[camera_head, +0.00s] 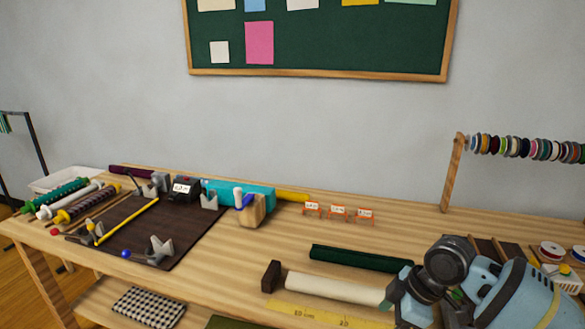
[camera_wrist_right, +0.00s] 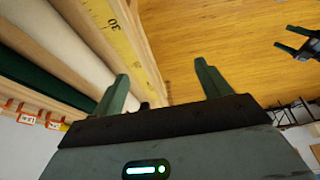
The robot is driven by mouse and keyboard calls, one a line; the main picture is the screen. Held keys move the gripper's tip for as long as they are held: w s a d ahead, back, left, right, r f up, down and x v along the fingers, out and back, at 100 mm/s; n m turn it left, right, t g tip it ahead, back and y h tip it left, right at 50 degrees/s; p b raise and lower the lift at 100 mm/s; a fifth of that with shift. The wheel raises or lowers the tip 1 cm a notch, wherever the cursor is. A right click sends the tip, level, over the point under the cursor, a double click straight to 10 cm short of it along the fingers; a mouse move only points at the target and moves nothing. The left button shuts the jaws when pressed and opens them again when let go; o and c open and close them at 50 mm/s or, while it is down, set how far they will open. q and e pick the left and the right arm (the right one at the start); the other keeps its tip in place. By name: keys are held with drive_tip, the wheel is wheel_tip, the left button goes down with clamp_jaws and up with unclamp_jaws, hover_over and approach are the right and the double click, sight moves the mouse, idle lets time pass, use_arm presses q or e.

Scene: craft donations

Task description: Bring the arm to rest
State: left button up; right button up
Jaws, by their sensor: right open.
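My right arm is in the lower right of the head view, with its gripper partly hidden by the wrist and the picture edge. In the right wrist view the right gripper (camera_wrist_right: 162,86) has its two green fingers wide apart, with nothing between them. It is by the table's front edge, with wooden floor showing behind the fingers. What looks like my left gripper (camera_wrist_right: 291,42) is at the upper right of that view, over the floor, its fingers apart and empty. The head view does not show it.
The wooden table (camera_head: 255,270) carries a cream roll (camera_head: 330,287), a dark green roll (camera_head: 360,259) and a yellow ruler (camera_head: 320,315) near my right arm. A dark mat (camera_head: 190,240) with tools lies left. Small price signs (camera_head: 338,212) stand behind; a spool rack (camera_head: 452,170) stands right.

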drive_tip(key=s+a+f+m+t+y+p, duration=0.1)
drive_tip(key=s+a+f+m+t+y, duration=0.15)
drive_tip(key=s+a+f, duration=0.45)
drive_tip(key=s+a+f+m+t+y+p, duration=0.1)
drive_tip(key=s+a+f+m+t, duration=0.15)
drive_tip(key=s+f, duration=0.4)
use_arm(q)
drive_tip(key=w+r+t+p, duration=0.1)
drive_tip(key=w+r+p, duration=0.1)
drive_tip(key=r, duration=0.3)
drive_tip(key=shift+w+a+r, duration=0.2)
drive_tip(key=shift+w+a, duration=0.1)
drive_tip(key=shift+w, duration=0.5)
use_arm(e)
drive_tip(key=s+d+f+m+t+h, duration=0.1)
drive_tip(key=s+d+f+m+h, duration=0.1)
drive_tip(key=s, duration=0.5)
drive_tip(key=s+d+f+m+h, duration=0.1)
drive_tip(key=s+d+f+m, duration=0.2)
drive_tip(key=s+d, duration=0.2)
drive_tip(key=s+d+f+m+t+h, duration=0.1)
drive_tip(key=s+d+f+m+h, duration=0.1)
drive_tip(key=s, duration=0.7)
drive_tip(key=shift+s+d+f+m+t+h, duration=0.35)
drive_tip(key=shift+s+d+f+m, duration=0.1)
drive_tip(key=shift+d, duration=0.35)
